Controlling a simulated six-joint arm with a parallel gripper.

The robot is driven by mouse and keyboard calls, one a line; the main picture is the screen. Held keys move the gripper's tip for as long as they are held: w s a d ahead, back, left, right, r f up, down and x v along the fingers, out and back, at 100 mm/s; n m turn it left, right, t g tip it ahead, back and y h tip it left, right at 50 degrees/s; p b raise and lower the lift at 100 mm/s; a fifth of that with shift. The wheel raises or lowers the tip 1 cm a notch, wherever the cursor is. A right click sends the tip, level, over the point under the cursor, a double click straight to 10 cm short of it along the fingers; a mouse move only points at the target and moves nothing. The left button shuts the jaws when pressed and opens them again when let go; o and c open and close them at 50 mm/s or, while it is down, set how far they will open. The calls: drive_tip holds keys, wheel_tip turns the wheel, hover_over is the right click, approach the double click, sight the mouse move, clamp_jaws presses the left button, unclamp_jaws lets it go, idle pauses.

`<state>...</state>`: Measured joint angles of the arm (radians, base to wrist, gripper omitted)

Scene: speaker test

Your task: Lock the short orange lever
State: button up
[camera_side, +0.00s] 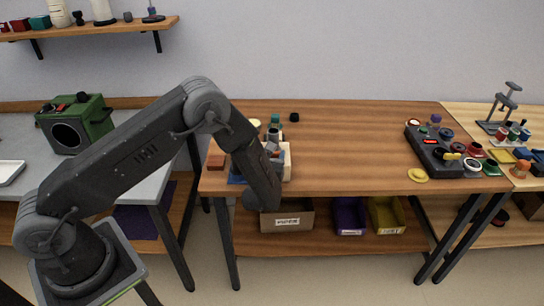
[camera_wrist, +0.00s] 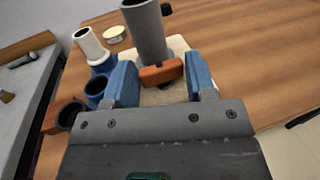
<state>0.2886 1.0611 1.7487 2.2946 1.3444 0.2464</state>
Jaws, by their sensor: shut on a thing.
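The short orange lever (camera_wrist: 153,74) shows in the wrist view at the foot of an upright grey cylinder (camera_wrist: 147,30). It sits over a cream block (camera_wrist: 178,47). My gripper (camera_wrist: 161,77) has its two blue fingers at the lever's two ends and is shut on it. The lever lies crosswise between the fingers. In the side view my gripper is low over the left front of the wooden table, and my arm hides much of the cream block (camera_side: 287,166) there. The lever's underside and pivot are hidden.
Close left of the fingers stand a blue fitting (camera_wrist: 96,89), a white tube (camera_wrist: 90,43) and a dark ring (camera_wrist: 70,114). The wooden table's middle (camera_side: 350,140) is clear. A dark control box (camera_side: 433,148) with several round parts lies at its right end.

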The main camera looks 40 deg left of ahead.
idle(0.5)
drive_tip(key=o, duration=0.9)
drive_tip(key=v, duration=1.4)
drive_tip(key=shift+w, duration=0.1)
